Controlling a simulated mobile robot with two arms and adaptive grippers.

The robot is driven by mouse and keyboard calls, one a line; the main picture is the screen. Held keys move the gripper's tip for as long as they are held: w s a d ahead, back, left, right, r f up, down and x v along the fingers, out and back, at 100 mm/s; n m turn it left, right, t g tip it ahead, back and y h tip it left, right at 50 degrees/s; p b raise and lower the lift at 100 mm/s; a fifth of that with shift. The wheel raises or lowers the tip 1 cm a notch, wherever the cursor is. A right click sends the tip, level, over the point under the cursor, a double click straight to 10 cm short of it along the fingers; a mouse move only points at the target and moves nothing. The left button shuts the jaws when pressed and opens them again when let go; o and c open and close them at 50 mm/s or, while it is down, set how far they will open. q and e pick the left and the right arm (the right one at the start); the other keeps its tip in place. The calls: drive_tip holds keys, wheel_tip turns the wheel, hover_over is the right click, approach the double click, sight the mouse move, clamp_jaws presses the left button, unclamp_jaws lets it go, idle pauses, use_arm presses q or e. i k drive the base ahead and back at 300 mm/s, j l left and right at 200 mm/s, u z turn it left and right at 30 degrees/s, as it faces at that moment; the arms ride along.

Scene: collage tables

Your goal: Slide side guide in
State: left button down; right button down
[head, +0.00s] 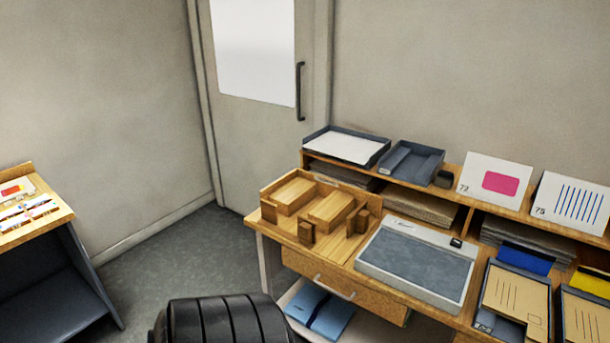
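A wooden fixture (334,252) sits at the left end of the desk. It has a raised back wall and two shallow wooden bays, the left bay (294,190) and the right bay (331,205). Small upright wooden blocks stand along its front: a left block (269,211), a middle block (306,232) and a right upright piece (358,221) beside the right bay. I cannot tell which of these is the side guide.
A grey-topped device (416,266) stands right of the fixture. Behind, a shelf holds a paper tray (346,148), a grey tray (411,163) and picture cards, including a pink one (496,181). A smaller table (38,224) is at far left.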

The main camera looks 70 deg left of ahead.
sight(357, 221)
drive_tip(key=u, duration=1.75)
